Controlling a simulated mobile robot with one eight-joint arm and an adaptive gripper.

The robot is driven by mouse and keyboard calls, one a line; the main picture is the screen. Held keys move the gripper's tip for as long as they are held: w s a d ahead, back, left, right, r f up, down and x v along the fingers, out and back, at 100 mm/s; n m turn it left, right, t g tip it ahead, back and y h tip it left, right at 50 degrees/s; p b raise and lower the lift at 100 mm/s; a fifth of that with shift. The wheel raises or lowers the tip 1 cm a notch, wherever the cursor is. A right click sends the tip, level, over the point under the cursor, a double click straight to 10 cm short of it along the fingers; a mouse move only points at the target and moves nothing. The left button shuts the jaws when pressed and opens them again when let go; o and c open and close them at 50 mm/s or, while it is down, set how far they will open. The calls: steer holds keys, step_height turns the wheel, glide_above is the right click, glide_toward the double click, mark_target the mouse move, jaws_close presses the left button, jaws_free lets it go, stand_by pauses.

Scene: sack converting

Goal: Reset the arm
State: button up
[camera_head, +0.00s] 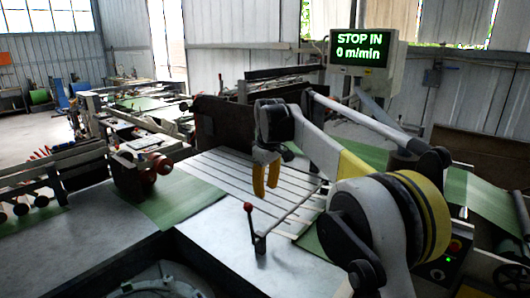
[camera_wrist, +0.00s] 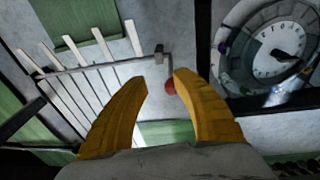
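My gripper (camera_head: 266,178) has yellow fingers and hangs from my arm over the slatted metal table, pointing down. In the wrist view my gripper (camera_wrist: 160,82) shows its two yellow fingers apart, with nothing held between them. A lever with a red knob (camera_head: 248,207) stands on the table just below and left of the gripper. In the wrist view the red knob (camera_wrist: 170,87) shows beside the right fingertip, partly hidden by it. I cannot tell whether they touch.
A hanging screen (camera_head: 362,49) reads "STOP IN 0 m/min". Green sheet material (camera_head: 172,203) lies on the left of the machine. Slats (camera_head: 235,180) cover the middle table. A button panel (camera_head: 450,256) is at the lower right. The grey surface (camera_head: 90,245) at left is clear.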

steer(key=s+d+f+m+t+b, duration=0.1)
steer(key=s+d+m+t+b, duration=0.2)
steer(key=s+d, duration=0.55)
steer(key=s+d+m+b, duration=0.3)
steer(key=s+d+b, duration=0.15)
steer(key=s, duration=0.65)
steer(key=s+d+f+m+t+b, duration=0.1)
steer(key=s+d+f+m+b, duration=0.1)
steer(key=s+f, duration=0.6)
steer(key=s+d+f+m+t+b, duration=0.1)
steer(key=s+d+f+m+b, duration=0.1)
steer(key=s+d+f, duration=0.3)
steer(key=s+f+b, duration=0.1)
steer(key=s+f, duration=0.3)
steer(key=s, duration=0.2)
steer(key=shift+s+f+m+t+b, duration=0.15)
steer(key=shift+f+m+t+b, duration=0.1)
steer(key=shift+m+t+b, duration=0.1)
